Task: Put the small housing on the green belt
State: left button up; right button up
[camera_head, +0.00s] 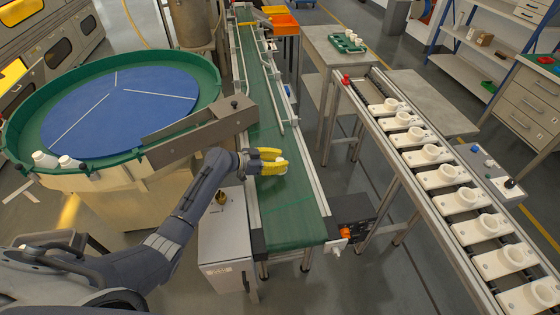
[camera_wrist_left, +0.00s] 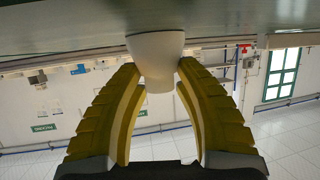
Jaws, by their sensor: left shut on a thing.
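The small housing, a white rounded piece, sits between the yellow fingers of my left gripper (camera_head: 272,160). In the left wrist view the small housing (camera_wrist_left: 156,48) has its wide end against or very near a grey-green surface at the top. Both fingertips (camera_wrist_left: 158,72) press on its sides, so the gripper is shut on it. In the head view they are over the middle of the green belt (camera_head: 290,205), low to its surface. I cannot tell for sure whether the housing touches the belt. My right gripper is not in view.
A green-rimmed round feeder (camera_head: 210,85) with a blue disc stands left of the belt, its metal chute (camera_head: 195,135) reaching towards the belt. White housings on plates fill a roller rack (camera_head: 405,165) at right. Orange bins (camera_head: 283,24) are at the belt's far end. The near belt is clear.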

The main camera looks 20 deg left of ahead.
pick_arm(q)
jog(key=o, duration=0.9)
jog(key=v, duration=1.2)
